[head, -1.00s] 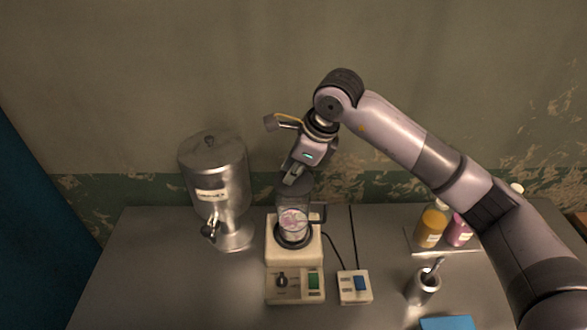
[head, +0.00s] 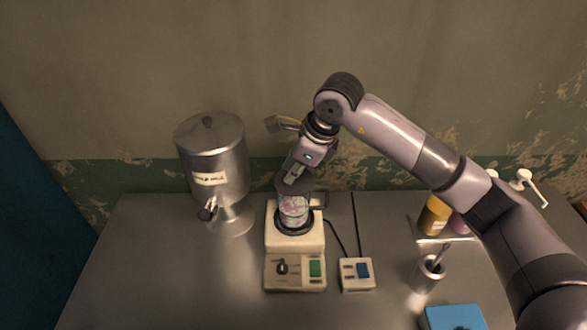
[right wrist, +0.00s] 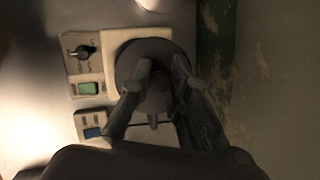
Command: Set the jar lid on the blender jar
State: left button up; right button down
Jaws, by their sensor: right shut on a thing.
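The blender jar (head: 294,211) is clear with pinkish contents and stands upright on the cream blender base (head: 311,243). My right gripper (head: 294,180) points down above the jar. It is shut on the knob of the dark round jar lid (head: 284,187), which is at the jar's mouth. In the right wrist view, the lid (right wrist: 128,65) shows as a dark disc over the base, with its knob between the fingertips (right wrist: 157,88). The lid hides the jar's rim there, so I cannot tell whether it is fully seated. My left gripper is out of view.
A metal dispenser with a tap (head: 213,165) stands left of the blender. A small switch box (head: 357,274) is at front right. A metal cup (head: 428,275), a blue item (head: 453,317) and bottles (head: 434,215) are further right. The front left table is clear.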

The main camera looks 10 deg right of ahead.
jog(key=shift+s+f+b, duration=0.1)
jog(key=shift+b, duration=0.55)
dwell(0.7)
jog(key=c, duration=1.4)
grip_release()
jog(key=shift+c, duration=0.2)
jog(key=shift+o, duration=0.2)
jog(key=o, duration=0.4)
jog(key=shift+o, duration=0.2)
jog(key=shift+r+p, duration=1.2)
jog(key=shift+r, duration=1.85)
